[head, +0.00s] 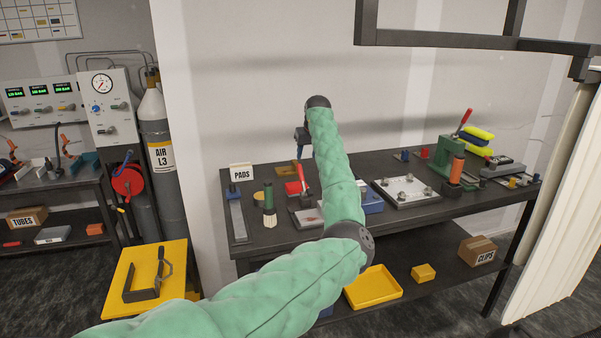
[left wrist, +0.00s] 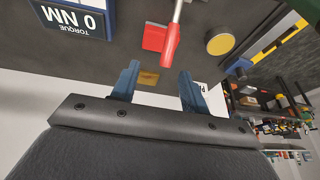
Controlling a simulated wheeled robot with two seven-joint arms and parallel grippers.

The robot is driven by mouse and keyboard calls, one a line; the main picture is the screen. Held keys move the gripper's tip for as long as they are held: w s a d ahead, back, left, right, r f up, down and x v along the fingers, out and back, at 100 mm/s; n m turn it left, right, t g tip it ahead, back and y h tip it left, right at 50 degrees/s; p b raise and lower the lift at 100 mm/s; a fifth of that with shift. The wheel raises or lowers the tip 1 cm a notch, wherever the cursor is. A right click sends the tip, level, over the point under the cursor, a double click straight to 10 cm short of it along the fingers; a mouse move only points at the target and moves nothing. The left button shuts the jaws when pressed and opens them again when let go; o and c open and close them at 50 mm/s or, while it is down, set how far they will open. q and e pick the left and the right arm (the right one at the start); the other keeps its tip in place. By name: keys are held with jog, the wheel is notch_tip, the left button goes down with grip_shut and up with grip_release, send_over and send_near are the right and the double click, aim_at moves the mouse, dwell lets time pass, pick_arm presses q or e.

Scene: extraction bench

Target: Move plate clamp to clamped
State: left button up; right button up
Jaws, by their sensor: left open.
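A small clamp with an upright red handle (head: 301,178) stands on the dark bench, just right of the brush and partly hidden by my left arm. I take it for the plate clamp. In the left wrist view its red handle (left wrist: 170,45) rises close to the fingers, with a red pad below it. My left gripper (head: 299,152) is above the back of the bench, behind the handle. Its two blue fingers (left wrist: 158,85) are apart with nothing between them. The handle is outside the fingers, not touching them. My right gripper is not in view.
A metal plate with knobs (head: 405,191), a green press (head: 453,155) and yellow pads stand to the right. A brush (head: 269,205) and PADS sign (head: 242,172) stand left. A blue torque display (left wrist: 75,18) is near the fingers. The bench front has some bare room.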

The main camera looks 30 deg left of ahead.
aim_at(301, 169)
pick_arm(q)
jog(key=shift+s+a+f+n+g+y, duration=0.1)
jog(key=shift+a+f+n+g+y, duration=0.15)
jog(key=shift+f, duration=0.35)
jog(key=shift+a+f+n+g+y, duration=0.15)
jog(key=shift+f+g, duration=0.2)
jog(key=shift+f, duration=0.2)
jog(key=shift+p+x, duration=1.55)
jog(key=shift+x, duration=2.05)
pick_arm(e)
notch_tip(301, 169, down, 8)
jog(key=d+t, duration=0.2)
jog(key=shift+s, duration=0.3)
pick_arm(q)
jog(key=shift+d, duration=0.1)
grip_shut()
